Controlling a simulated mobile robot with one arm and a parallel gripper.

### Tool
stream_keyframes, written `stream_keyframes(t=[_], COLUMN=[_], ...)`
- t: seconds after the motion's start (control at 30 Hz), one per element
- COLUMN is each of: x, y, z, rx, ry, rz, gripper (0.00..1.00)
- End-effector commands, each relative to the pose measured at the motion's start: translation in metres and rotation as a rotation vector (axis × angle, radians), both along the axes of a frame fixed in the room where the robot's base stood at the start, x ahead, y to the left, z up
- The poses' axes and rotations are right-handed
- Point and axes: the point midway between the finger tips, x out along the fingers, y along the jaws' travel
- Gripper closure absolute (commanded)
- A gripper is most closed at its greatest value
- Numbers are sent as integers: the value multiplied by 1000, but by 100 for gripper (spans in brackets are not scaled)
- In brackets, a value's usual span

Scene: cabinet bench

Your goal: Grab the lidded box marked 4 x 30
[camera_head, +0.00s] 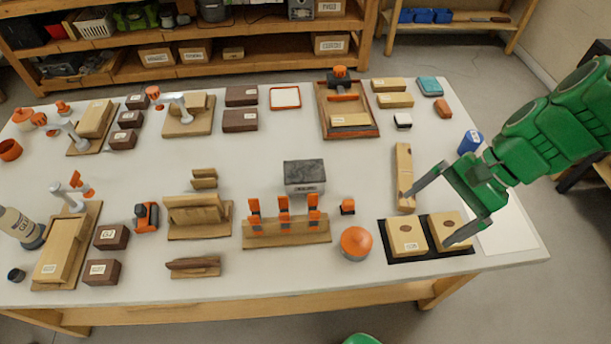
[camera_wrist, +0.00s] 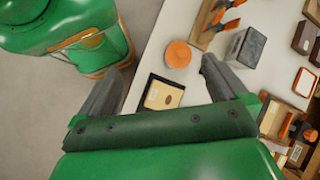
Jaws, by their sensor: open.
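Two light wooden boxes lie side by side on a black tray (camera_head: 432,255) at the table's front right. The left box (camera_head: 406,238) and the right box (camera_head: 446,230) each have a dark oval on top and a small white label. I cannot read which says 4 x 30. My gripper (camera_head: 428,220) is open above the tray, one finger near the right box and the other near a long wooden block. In the wrist view, one box (camera_wrist: 162,95) shows between the open fingers (camera_wrist: 168,62); nothing is held. The other box is hidden there.
An orange dome (camera_head: 355,243) sits left of the tray. A grey box with a dark top (camera_head: 304,176) and a clamp rack (camera_head: 287,232) are farther left.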

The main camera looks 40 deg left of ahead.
Motion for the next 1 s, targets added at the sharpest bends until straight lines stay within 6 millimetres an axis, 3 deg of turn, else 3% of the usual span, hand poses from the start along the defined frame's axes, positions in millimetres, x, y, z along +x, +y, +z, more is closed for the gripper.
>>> stream_keyframes(t=[0.63, 1.0], x=[55, 78], y=[121, 188], z=[-50, -93], rx=[96, 115], ry=[273, 434], rz=[-152, -251], gripper=[0, 0])
